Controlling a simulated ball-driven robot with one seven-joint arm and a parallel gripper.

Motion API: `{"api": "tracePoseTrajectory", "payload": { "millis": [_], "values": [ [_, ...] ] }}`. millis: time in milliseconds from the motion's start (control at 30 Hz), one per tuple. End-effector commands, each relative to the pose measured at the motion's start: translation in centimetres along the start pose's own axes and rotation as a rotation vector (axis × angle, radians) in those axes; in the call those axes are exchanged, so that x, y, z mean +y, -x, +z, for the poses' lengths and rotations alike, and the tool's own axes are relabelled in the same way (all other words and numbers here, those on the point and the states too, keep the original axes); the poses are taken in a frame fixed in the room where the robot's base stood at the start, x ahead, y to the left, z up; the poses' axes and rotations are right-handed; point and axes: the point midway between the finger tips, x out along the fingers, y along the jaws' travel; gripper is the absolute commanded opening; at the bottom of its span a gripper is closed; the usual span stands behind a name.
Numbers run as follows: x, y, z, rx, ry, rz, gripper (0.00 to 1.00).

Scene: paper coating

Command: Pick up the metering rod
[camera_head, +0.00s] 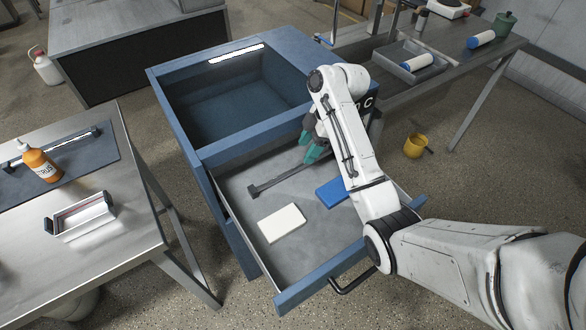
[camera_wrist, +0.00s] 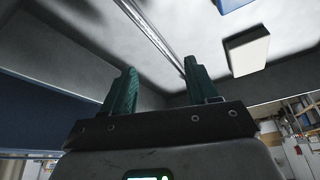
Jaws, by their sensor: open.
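The metering rod, a thin grey bar with a wider end block (camera_head: 272,182), lies on the floor of the open drawer (camera_head: 240,190). Its far end is hidden behind my arm and gripper. My gripper (camera_head: 311,146), with green fingers, is over the back of the drawer near the rod's far part. In the wrist view my gripper (camera_wrist: 160,68) is open, with nothing between its fingers. The rod (camera_wrist: 150,27) runs slantwise beyond the fingertips, apart from them as far as I can tell.
A white block (camera_head: 282,223) and a blue block (camera_head: 332,193), partly behind my arm, lie in the drawer. The blue cabinet (camera_head: 203,152) has an open-topped bay behind it. A metal table (camera_head: 120,245) with an orange bottle (camera_head: 42,165) stands left.

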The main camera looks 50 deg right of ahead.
Motion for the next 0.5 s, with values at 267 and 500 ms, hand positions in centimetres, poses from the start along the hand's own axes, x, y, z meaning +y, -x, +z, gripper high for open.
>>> {"api": "tracePoseTrajectory", "payload": {
  "millis": [267, 500],
  "values": [
    [0.0, -2.6, 0.0, -0.001, -0.001, -0.001, 0.59],
    [-0.6, -5.5, -0.1, -0.002, -0.002, -0.003, 0.59]
  ]
}}
